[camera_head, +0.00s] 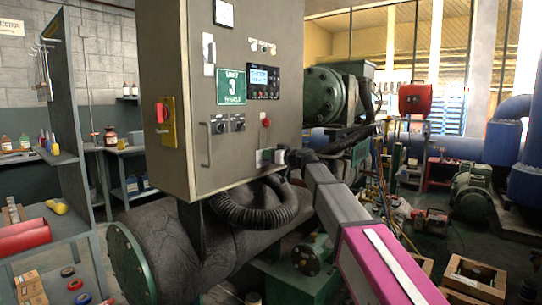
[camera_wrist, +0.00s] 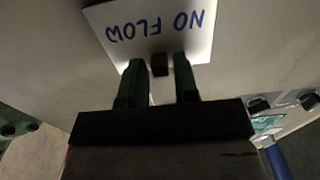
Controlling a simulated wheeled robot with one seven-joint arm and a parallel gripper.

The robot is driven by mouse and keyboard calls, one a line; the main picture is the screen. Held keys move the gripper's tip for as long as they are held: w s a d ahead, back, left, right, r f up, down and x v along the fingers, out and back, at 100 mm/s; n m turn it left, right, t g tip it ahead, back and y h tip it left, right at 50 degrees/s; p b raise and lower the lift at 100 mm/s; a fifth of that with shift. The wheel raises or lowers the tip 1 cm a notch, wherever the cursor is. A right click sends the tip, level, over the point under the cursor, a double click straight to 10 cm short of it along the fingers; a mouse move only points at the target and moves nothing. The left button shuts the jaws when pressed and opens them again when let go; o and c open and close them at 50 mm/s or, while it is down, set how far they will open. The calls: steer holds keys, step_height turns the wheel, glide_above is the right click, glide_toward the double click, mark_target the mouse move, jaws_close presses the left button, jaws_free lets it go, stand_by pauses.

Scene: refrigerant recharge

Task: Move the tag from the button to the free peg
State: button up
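The white tag (camera_wrist: 150,28) reads "NO FLOW", upside down in the wrist view, and lies close to the pale panel face. My gripper (camera_wrist: 160,68) is open, with its two green fingertips apart at the tag's near edge. A small brown block (camera_wrist: 159,65) shows between the fingertips, with gaps on both sides; I cannot tell whether it is the button, a peg or part of the tag. In the head view my gripper (camera_head: 270,157) is at the cabinet's lower right front, where the tag is not clearly readable. I cannot identify the free peg.
A shelf unit (camera_head: 65,160) stands at left.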

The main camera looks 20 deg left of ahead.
mark_target(263, 145)
jaws_close()
steer(key=shift+r, duration=0.1)
steer(key=shift+r, duration=1.5)
steer(key=v, duration=0.8)
steer(key=shift+d, duration=0.25)
steer(key=shift+s, duration=0.15)
